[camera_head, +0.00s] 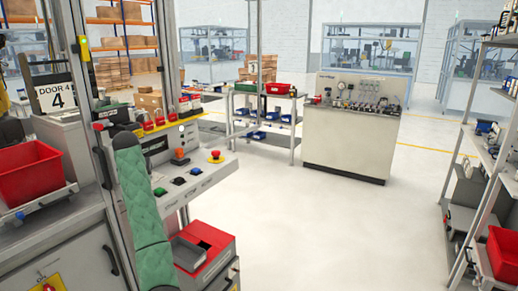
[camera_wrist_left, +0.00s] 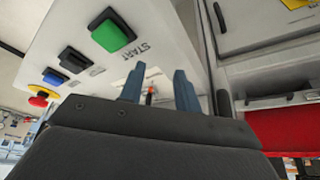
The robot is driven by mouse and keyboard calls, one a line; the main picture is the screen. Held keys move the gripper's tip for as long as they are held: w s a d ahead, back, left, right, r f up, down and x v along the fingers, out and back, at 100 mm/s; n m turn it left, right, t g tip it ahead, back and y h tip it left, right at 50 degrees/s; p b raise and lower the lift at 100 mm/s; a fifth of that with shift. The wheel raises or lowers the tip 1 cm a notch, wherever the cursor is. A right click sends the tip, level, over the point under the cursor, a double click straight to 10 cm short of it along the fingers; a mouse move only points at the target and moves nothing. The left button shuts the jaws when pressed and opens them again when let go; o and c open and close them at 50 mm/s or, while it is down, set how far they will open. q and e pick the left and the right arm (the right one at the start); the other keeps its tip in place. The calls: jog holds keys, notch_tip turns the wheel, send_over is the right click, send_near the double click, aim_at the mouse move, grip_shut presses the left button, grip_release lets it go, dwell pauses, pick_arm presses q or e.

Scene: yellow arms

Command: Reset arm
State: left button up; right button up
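My left gripper (camera_wrist_left: 160,82) shows in the left wrist view with two blue-grey fingers apart and nothing held between them. It is close to a white control panel (camera_wrist_left: 165,35), below and to the right of a green button (camera_wrist_left: 112,34) beside the word START. A black switch (camera_wrist_left: 75,59), a blue button (camera_wrist_left: 54,76) and a red emergency knob on yellow (camera_wrist_left: 42,95) follow to the left. In the head view the panel (camera_head: 203,176) stands at left centre. I cannot make out the left gripper there. My right gripper is in neither view.
A green quilted upright shape (camera_head: 145,205) stands in front of the panel's left side. A red bin (camera_head: 28,170) is at the left and a red drawer box (camera_head: 205,247) is below the panel. Shelving (camera_head: 490,150) lines the right. The central floor (camera_head: 320,230) is clear.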

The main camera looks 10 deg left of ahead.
pick_arm(q)
jog(key=shift+w+a+r, duration=0.15)
jog(key=shift+w+r, duration=0.05)
jog(key=shift+w, duration=0.15)
jog(key=d+r+t+y, duration=0.1)
jog(key=d+r+t, duration=0.6)
jog(key=r, duration=0.6)
jog(key=s+d+f+m, duration=0.1)
jog(key=s+d+f, duration=0.2)
jog(key=d+f, duration=0.3)
jog(key=s+d+f+m+g+h, duration=0.1)
jog(key=s+d+f+m, duration=0.15)
jog(key=d+f, duration=0.45)
jog(key=s+d+f, duration=0.3)
jog(key=d+f, duration=0.3)
jog(key=s+d+f+m+g+h, duration=0.1)
jog(key=s+d+f+g, duration=0.1)
jog(key=s+d+f, duration=0.65)
jog(key=s+d+f+m+g+h, duration=0.15)
jog(key=s+d+f, duration=0.25)
jog(key=s+f, duration=0.8)
jog(key=s+d+f+g, duration=0.1)
jog(key=s+f+g, duration=0.1)
jog(key=s+f, duration=0.7)
jog(key=s+d+f+g, duration=0.2)
jog(key=s+f, duration=0.8)
jog(key=s, duration=0.8)
jog(key=shift+s+d+f+m+g, duration=0.15)
jog(key=shift+s+f+m+g, duration=0.15)
jog(key=shift+g, duration=0.35)
